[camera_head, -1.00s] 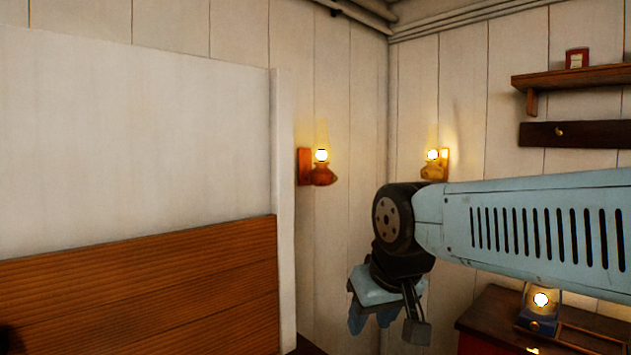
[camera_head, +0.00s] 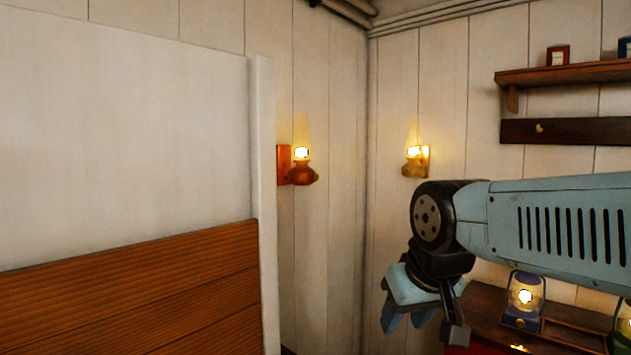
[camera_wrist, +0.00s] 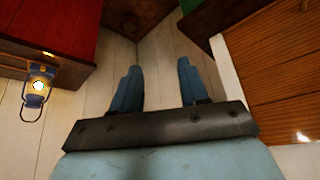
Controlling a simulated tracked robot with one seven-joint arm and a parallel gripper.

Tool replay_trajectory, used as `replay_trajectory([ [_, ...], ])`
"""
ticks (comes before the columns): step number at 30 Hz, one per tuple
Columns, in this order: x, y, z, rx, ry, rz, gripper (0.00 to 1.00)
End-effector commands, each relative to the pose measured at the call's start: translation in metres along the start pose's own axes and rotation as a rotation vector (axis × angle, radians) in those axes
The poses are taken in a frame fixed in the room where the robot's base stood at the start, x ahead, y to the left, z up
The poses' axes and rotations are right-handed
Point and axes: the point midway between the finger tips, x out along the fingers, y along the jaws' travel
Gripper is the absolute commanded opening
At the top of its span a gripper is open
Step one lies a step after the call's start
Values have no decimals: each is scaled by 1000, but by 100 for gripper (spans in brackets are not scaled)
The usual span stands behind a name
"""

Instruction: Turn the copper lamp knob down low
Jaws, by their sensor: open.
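A reddish copper-coloured oil lamp (camera_head: 303,174) hangs lit on a wooden wall plate, left of the room corner. A more yellow, brass-like lamp (camera_head: 412,168) hangs lit on the wall right of the corner. No knob can be made out on either lamp at this size. Neither wall lamp can be made out in the wrist view.
A blue lantern (camera_head: 525,298) stands lit on a dark-topped red cabinet at the lower right, close to my arm; it also shows in the wrist view (camera_wrist: 38,88). A wood-and-white partition (camera_head: 130,290) fills the left. A shelf (camera_head: 570,74) with tins is at the upper right.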

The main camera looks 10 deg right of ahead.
Motion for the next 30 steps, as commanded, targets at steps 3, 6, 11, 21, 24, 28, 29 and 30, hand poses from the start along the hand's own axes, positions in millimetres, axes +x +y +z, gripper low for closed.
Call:
replay_trajectory([
  [3, 0, -2, -4, 22, -3, -12, 55],
  [6, 0, -5, -17, 92, -17, -47, 55],
  [11, 3, -23, -60, 320, -60, -166, 55],
  [21, 20, -53, -192, 919, -188, -479, 55],
  [24, 28, -54, -234, 1092, -230, -575, 55],
  [28, 41, -48, -291, 1314, -289, -702, 55],
  [29, 44, -46, -304, 1366, -304, -733, 55],
  [30, 48, -41, -321, 1432, -324, -773, 55],
])
